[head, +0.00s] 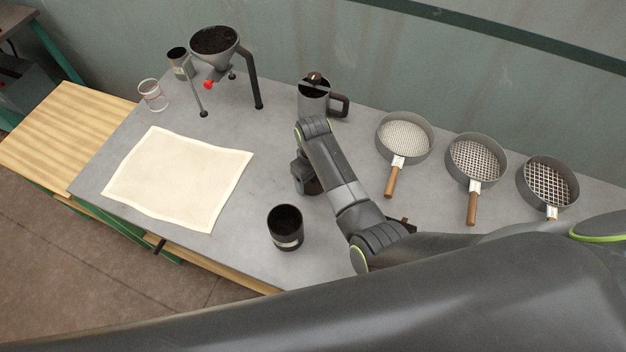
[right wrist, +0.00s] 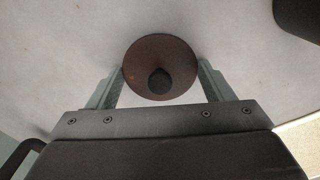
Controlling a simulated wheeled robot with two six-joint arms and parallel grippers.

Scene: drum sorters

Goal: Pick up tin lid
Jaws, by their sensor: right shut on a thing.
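The tin lid (right wrist: 150,55) is a dark brown disc with a black knob in the middle, seen from above in the right wrist view. My right gripper (right wrist: 160,75) is shut on it, with one finger against each side of its rim. In the head view my right gripper (head: 307,178) is over the middle of the grey table and hides the lid. I cannot tell whether the lid touches the table. An open dark tin (head: 286,229) with dark contents stands in front of the gripper. My left gripper is not in view.
A cream sheet (head: 178,178) lies on the grey table's left. A jug (head: 313,97) is at the back; sieves (head: 404,137) line the right.

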